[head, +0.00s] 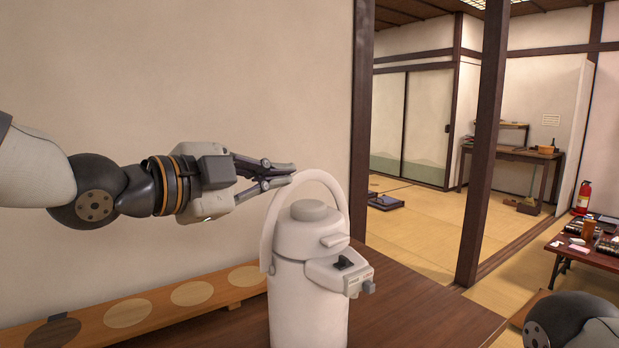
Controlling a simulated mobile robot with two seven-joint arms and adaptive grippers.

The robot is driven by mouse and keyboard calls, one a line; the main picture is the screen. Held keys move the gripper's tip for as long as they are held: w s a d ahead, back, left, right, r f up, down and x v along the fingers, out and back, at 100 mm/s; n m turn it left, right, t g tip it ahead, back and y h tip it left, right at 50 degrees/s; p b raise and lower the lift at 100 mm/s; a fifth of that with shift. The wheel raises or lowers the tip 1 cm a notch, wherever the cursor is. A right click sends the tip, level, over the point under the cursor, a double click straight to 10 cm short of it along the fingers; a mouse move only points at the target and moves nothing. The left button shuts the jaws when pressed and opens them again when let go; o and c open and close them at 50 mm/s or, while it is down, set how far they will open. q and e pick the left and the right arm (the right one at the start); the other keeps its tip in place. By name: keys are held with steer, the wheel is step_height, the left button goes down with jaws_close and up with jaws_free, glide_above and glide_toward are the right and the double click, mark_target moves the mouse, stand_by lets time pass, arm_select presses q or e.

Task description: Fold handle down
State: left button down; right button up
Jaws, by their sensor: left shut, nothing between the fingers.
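A white air pot (308,300) stands upright on a brown wooden surface in the middle of the head view. Its white carrying handle (335,186) is raised and arches over the round lid button (307,210). My left gripper (292,174) comes in from the left and is shut with nothing in it. Its fingertips are at the upper left of the handle's arch; I cannot tell whether they touch it. My right gripper is out of view; only part of my right arm shows at the bottom right.
A long wooden board (160,310) with pale round discs lies left of the pot. A dark wooden post (483,150) stands to the right. Beyond are a tatami floor (425,235), a low table (590,258) with items and a red fire extinguisher (583,197).

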arm_select(q)
steer(key=w+d+f, duration=0.1)
steer(key=w, duration=0.2)
steer(key=w+d+f+b, duration=0.1)
steer(key=w+d, duration=0.1)
steer(key=w, duration=0.1)
steer(key=w+d+f, duration=0.1)
steer(key=w, duration=0.2)
steer(key=shift+d+b, duration=0.3)
steer(key=shift+d, duration=0.1)
steer(key=shift+w+a+r, duration=0.1)
steer(key=shift+a, duration=0.05)
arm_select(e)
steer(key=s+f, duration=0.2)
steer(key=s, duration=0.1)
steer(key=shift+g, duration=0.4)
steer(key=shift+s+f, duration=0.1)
